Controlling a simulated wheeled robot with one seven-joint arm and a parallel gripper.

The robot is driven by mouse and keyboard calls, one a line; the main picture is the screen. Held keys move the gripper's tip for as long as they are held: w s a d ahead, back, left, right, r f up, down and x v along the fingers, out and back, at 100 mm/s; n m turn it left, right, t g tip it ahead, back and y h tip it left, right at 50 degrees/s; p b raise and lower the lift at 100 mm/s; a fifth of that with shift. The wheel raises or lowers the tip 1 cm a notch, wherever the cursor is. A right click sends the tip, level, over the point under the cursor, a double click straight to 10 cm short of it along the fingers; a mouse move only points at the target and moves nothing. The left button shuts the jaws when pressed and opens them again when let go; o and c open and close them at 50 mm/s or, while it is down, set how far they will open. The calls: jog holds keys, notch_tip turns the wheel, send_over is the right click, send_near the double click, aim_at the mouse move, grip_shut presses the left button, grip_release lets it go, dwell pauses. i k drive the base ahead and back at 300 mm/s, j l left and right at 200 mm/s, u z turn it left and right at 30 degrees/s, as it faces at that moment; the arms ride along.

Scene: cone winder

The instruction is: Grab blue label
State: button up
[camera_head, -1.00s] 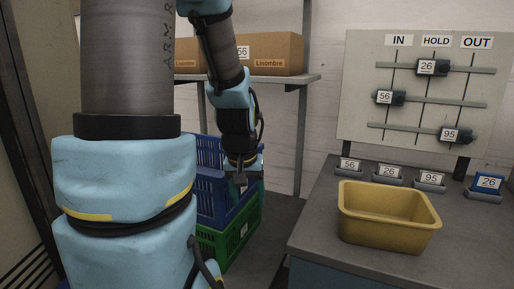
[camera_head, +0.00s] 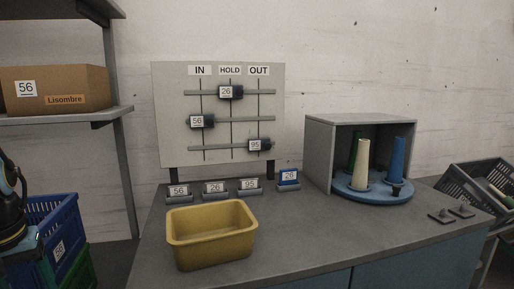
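The blue label (camera_head: 288,179) is a small blue holder with a white face reading 26. It stands on the grey worktop, at the right end of a row of label holders and below the board's right edge. Three grey holders to its left read 56 (camera_head: 179,192), 26 (camera_head: 215,189) and 95 (camera_head: 249,186). Part of my arm shows at the left edge, far from the blue label. My gripper's fingertips are not visible.
A yellow bin (camera_head: 212,236) stands in front of the grey holders. A board (camera_head: 170,110) with sliding tags rises behind. A grey box with cones on a blue turntable (camera_head: 372,190) stands right. Worktop right of the bin is clear.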

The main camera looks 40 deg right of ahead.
aim_at(287, 177)
jog(key=u, duration=0.3)
jog(key=k+l+u, duration=0.7)
jog(key=k+l, duration=0.7)
jog(key=k, duration=0.25)
jog(key=k+l+u, duration=0.15)
jog(key=k+l, duration=0.55)
jog(key=k, duration=0.35)
jog(key=l, duration=0.25)
jog(key=i+l, duration=0.15)
jog(key=l, duration=0.15)
